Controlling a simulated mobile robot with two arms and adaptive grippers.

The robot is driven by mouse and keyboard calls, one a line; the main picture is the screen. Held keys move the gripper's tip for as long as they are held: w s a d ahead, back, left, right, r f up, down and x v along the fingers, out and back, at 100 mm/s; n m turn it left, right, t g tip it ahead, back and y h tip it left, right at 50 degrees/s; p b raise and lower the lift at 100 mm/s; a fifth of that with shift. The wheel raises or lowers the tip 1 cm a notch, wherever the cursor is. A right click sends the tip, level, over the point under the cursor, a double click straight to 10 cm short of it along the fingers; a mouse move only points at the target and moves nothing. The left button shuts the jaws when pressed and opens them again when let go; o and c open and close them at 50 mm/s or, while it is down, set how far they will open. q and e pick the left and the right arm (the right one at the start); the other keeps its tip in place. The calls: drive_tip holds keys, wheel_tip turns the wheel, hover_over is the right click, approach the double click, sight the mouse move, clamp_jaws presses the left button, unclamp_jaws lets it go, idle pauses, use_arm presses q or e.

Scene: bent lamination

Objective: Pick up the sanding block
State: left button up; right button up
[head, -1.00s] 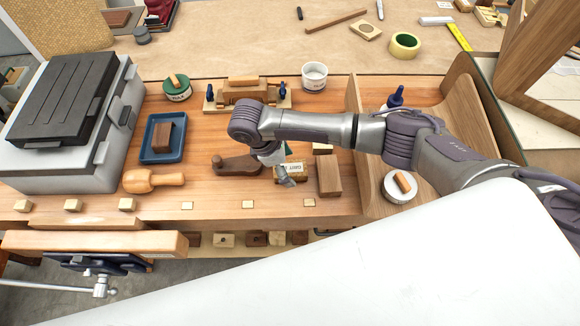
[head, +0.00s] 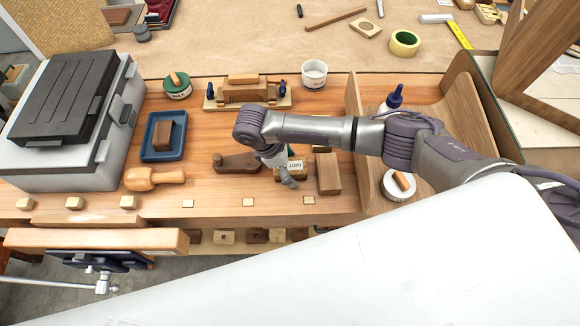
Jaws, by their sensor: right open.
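The sanding block (head: 296,165), a small block with a pale label reading "GRIT", lies on the wooden bench near the middle. My right gripper (head: 287,177) is open and low over the bench at the block's left and near side. It hides part of the block. I cannot tell whether the fingers touch it. My left gripper is not in view.
A brown wooden block (head: 329,174) stands close to the right, and a dark wooden piece with a knob (head: 236,163) is close to the left. The bench's front strip is mostly clear.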

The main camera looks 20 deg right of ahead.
sight(295, 165)
drive_tip(key=c, duration=1.3)
drive_tip(key=shift+o, duration=0.2)
drive_tip(key=shift+r, duration=0.15)
wheel_tip(295, 165, up, 4)
drive_tip(key=shift+w+b, duration=0.1)
drive_tip(key=shift+b, duration=0.85)
drive_tip(key=s+d+r+p, duration=0.1)
drive_tip(key=s+d+r, duration=0.1)
drive_tip(key=s+r, duration=0.5)
drive_tip(key=s, duration=0.4)
drive_tip(key=shift+s+p, duration=0.3)
drive_tip(key=shift+d+r, duration=0.1)
